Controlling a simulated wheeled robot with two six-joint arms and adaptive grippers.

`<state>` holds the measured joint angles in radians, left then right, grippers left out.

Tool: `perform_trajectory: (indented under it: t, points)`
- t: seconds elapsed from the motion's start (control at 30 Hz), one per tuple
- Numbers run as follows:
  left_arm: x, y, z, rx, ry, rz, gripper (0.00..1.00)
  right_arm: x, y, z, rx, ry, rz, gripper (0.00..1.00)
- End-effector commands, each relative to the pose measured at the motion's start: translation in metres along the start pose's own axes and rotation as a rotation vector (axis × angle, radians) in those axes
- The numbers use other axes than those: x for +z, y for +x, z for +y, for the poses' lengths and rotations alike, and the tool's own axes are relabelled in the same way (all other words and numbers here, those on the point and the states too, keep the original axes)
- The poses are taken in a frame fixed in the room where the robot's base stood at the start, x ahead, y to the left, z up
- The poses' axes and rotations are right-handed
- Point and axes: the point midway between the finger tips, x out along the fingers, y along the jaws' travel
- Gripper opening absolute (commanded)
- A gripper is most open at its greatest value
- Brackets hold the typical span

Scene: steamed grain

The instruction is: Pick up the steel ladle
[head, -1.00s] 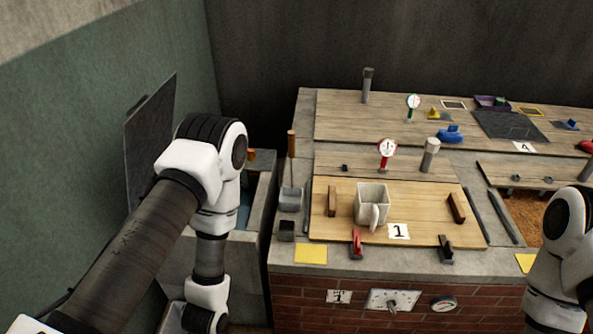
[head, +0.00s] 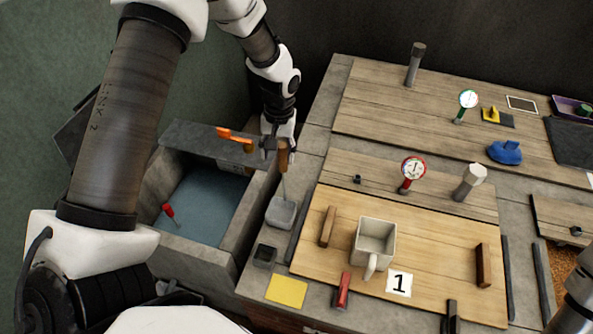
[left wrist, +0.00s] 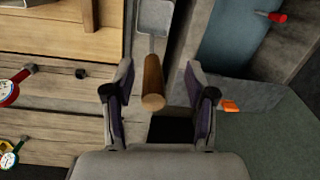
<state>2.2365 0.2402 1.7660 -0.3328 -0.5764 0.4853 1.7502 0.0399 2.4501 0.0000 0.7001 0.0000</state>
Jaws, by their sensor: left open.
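The steel ladle stands upright with its wooden handle (head: 282,156) on top and its grey square scoop (head: 281,212) below, at the left edge of the worktop. My left gripper (head: 279,143) is at the handle's top. In the left wrist view my open left gripper (left wrist: 157,78) has one finger on each side of the wooden handle (left wrist: 153,82), with visible gaps to both. The ladle's scoop (left wrist: 155,17) shows beyond the fingertips. My right gripper is out of view.
A water basin (head: 254,205) with a red-handled item (head: 168,210) lies left of the ladle. A small dark box (head: 264,255) stands near the scoop. A white square mug (head: 374,242) sits on the wooden board (head: 440,250) to the right.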

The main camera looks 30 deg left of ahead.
Motion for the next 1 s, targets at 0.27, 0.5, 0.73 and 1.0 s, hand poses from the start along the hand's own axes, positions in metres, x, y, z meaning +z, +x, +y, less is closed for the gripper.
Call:
perform_trajectory:
  t: [0.27, 0.5, 0.73, 1.0]
  points:
    - [-0.020, -0.044, 0.003, 0.049, -0.016, 0.084, 0.56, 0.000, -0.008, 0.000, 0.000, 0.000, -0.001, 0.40]
    - [-0.022, -0.013, 0.004, 0.048, -0.016, 0.082, 0.56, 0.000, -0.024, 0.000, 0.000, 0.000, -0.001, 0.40]
    - [-0.026, 0.025, 0.007, 0.048, -0.015, 0.085, 0.56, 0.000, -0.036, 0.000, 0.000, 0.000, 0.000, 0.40]
    - [-0.027, 0.028, 0.007, 0.049, -0.016, 0.086, 0.35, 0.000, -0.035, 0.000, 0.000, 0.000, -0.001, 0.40]
